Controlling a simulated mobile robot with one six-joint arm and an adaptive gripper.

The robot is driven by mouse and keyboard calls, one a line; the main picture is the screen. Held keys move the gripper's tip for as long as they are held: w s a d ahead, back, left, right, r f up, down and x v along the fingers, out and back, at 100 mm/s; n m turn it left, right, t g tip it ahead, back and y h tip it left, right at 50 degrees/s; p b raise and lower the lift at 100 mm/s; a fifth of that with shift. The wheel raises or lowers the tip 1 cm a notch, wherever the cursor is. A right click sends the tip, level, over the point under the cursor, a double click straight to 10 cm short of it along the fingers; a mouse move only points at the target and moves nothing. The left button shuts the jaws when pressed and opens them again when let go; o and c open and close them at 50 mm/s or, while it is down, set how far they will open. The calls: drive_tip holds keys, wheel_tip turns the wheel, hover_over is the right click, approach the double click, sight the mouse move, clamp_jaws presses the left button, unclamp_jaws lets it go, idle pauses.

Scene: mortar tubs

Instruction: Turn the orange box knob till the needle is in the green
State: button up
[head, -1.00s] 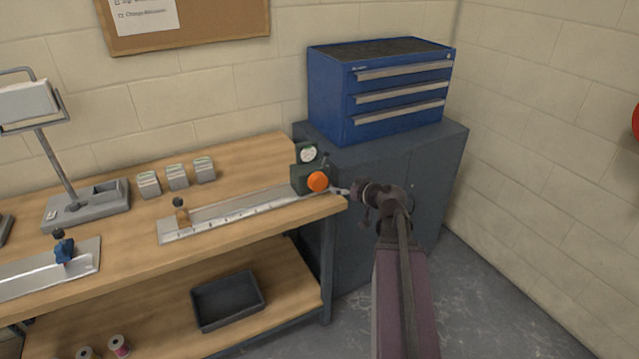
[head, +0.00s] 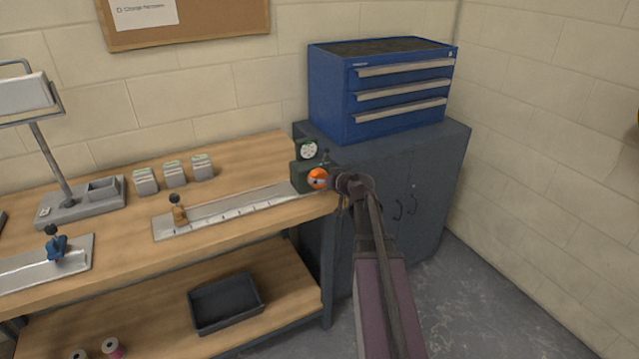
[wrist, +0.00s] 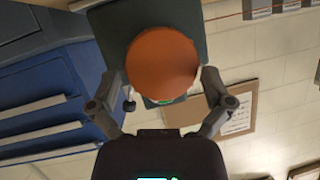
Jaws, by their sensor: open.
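The orange knob (head: 315,174) is on the front of a dark green box (head: 299,178) at the right end of the workbench. A round white dial (head: 308,150) stands on top of the box; its needle and any green zone are too small to read. My gripper (head: 324,181) is at the knob, with a fingertip partly in front of it. In the wrist view, the knob (wrist: 162,62) lies between the two spread fingers of my open gripper (wrist: 162,78), with gaps showing at the sides. The box (wrist: 110,28) is behind it.
A metal ruled rail (head: 235,211) with a small orange-brown clamp (head: 178,212) runs left from the box. A grey cabinet (head: 425,170) bearing a blue drawer chest (head: 330,95) stands behind and right. Open floor lies at the lower right.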

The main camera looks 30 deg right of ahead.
drive_tip(key=shift+x, duration=0.8)
drive_tip(key=c, duration=0.8)
drive_tip(key=shift+s, duration=0.1)
drive_tip(key=m+y+b, duration=0.2)
drive_tip(key=m, duration=0.1)
drive_tip(key=shift+d+f, duration=0.15)
drive_tip(key=shift+f, duration=0.05)
drive_tip(key=m+t+y+b, duration=0.1)
drive_tip(key=m+y+b, duration=0.1)
drive_tip(key=m+b, duration=0.1)
drive_tip(key=shift+f+m, duration=0.15)
drive_tip(key=shift+m, duration=0.35)
drive_tip(key=m+t+b, duration=0.1)
drive_tip(key=m+b, duration=0.1)
drive_tip(key=m+t+y+b, duration=0.1)
drive_tip(key=m+b, duration=0.1)
drive_tip(key=shift+f+m+y, duration=0.1)
drive_tip(key=shift+m+y, duration=0.2)
drive_tip(key=shift+m, duration=0.1)
drive_tip(key=shift+m+t+b, duration=1)
drive_tip(key=shift+m+b, duration=0.15)
drive_tip(key=shift+m, duration=0.85)
